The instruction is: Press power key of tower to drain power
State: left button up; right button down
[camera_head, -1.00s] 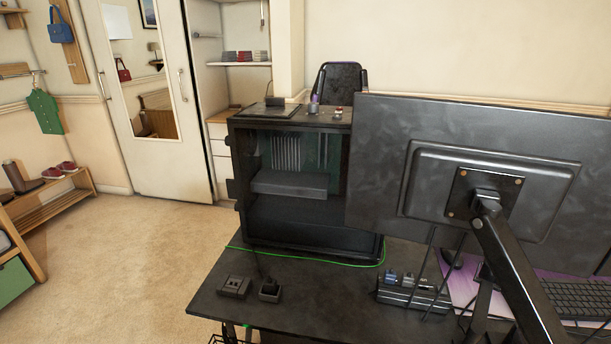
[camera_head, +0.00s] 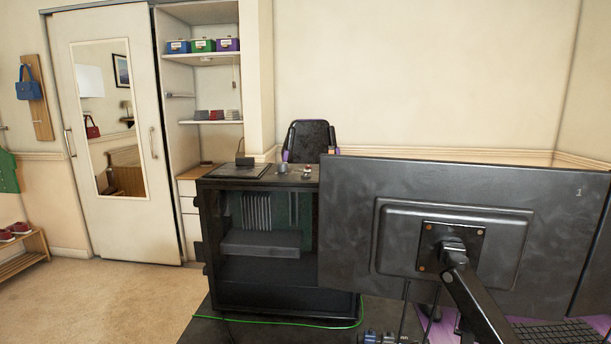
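The black computer tower (camera_head: 210,250) stands upright on the dark desk (camera_head: 205,330), left of the monitor. Its side is open to me and shows a grey box and a ribbed part inside. On its top (camera_head: 235,172) are a flat dark panel and several small knob-like items (camera_head: 306,171). I cannot tell which of these is the power key. The right part of the tower is hidden behind the monitor. Neither of my grippers is in the head view.
A large monitor seen from behind (camera_head: 360,230) fills the right side on an arm (camera_head: 478,300), with a second one (camera_head: 596,270) at the edge. A green cable (camera_head: 290,325) runs along the tower's base. A chair (camera_head: 310,140) stands behind. Carpet (camera_head: 90,305) at left is clear.

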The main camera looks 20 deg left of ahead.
pick_arm(q)
grip_shut()
dwell(1.5)
